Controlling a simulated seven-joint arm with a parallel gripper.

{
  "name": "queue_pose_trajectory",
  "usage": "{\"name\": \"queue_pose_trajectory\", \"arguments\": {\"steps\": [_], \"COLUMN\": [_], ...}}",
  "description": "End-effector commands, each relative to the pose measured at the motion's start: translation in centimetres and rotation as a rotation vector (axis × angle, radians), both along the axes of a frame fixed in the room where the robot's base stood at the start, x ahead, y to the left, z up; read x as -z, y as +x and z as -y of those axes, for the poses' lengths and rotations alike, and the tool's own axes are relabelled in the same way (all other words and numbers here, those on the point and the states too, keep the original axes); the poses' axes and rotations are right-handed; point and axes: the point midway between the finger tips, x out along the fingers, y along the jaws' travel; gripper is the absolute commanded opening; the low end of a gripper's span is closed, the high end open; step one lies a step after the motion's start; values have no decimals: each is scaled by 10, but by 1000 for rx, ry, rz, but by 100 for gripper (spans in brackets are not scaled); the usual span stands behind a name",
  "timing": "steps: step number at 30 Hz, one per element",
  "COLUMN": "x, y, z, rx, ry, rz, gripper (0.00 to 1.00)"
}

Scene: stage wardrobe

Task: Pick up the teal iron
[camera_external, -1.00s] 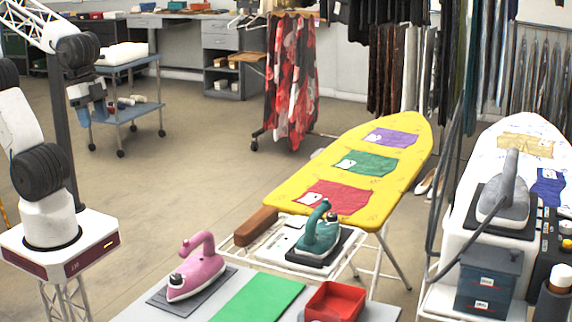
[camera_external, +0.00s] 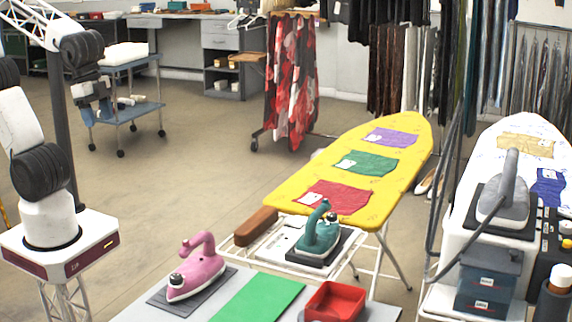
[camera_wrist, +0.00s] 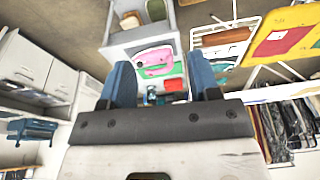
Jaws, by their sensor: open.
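The teal iron (camera_external: 320,236) sits upright on a dark pad at the near end of the yellow ironing board, on a white wire rack. Its handle arches up at the top. In the wrist view a small teal part of it (camera_wrist: 222,66) shows beyond the right finger, partly hidden. My gripper (camera_external: 97,109) is at the upper left in the external view, far from the iron and high above the floor. In the wrist view its two blue fingers (camera_wrist: 160,82) stand wide apart with nothing held between them.
A pink iron (camera_external: 196,272), a green mat (camera_external: 257,298) and a red tray (camera_external: 335,303) are on the grey table in front. A brown block (camera_external: 256,226) lies left of the teal iron. The yellow ironing board (camera_external: 408,135) extends behind. A grey iron (camera_external: 505,197) stands at right.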

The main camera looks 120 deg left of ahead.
Motion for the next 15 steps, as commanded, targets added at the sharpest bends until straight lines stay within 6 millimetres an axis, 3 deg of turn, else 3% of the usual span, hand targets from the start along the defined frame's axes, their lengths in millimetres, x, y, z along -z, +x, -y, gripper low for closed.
{"name": "queue_pose_trajectory", "arguments": {"steps": [5, 15], "x": [-5, -14], "y": [32, 118], "z": [-6, -25], "rx": [72, 280], "ry": [46, 166], "rz": [-12, -37], "gripper": [56, 56]}}
